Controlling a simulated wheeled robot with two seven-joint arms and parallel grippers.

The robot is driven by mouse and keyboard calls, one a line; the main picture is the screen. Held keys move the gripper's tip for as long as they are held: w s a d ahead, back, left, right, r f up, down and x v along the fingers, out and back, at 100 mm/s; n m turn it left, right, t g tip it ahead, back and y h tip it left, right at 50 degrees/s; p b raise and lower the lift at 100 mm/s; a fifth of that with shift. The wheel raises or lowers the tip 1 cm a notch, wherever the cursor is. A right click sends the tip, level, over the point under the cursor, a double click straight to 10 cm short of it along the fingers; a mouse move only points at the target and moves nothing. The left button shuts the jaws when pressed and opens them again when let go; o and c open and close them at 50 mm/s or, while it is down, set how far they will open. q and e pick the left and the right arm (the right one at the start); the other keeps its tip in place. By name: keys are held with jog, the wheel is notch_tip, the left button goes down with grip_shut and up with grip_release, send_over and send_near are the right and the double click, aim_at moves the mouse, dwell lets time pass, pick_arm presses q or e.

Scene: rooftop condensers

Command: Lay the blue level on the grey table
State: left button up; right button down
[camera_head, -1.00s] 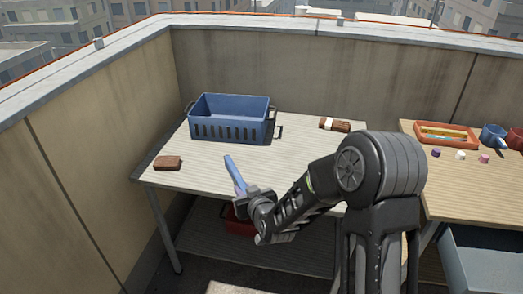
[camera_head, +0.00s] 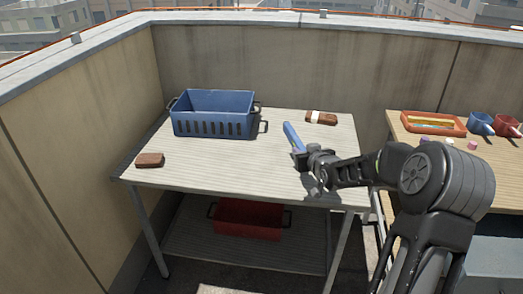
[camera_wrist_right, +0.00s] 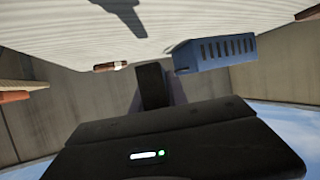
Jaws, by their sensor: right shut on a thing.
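The blue level (camera_head: 291,136) is a slim blue bar held in my right gripper (camera_head: 301,156). The gripper is shut on its near end, and the level points away toward the back of the table. Both are over the right part of the pale grey slatted table (camera_head: 215,165). I cannot tell whether the level touches the tabletop. In the right wrist view the table (camera_wrist_right: 200,20) fills the top, and a dark finger (camera_wrist_right: 152,85) hides most of what is held. My left gripper is not in view.
A blue crate (camera_head: 213,113) stands at the table's back left. A brown block (camera_head: 150,160) lies front left, and a brown-and-white block (camera_head: 321,118) lies back right. A red crate (camera_head: 250,220) is on the lower shelf. The table's middle is clear.

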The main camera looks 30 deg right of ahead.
send_over(299, 181)
notch_tip(299, 181, down, 6)
jog(key=shift+r, duration=0.1)
jog(key=shift+f, duration=1.9)
jog(key=shift+f, duration=0.1)
jog(key=shift+f+b, duration=0.15)
jog(key=shift+b, duration=0.25)
jog(key=c, duration=1.3)
grip_release()
jog(key=shift+r, duration=0.2)
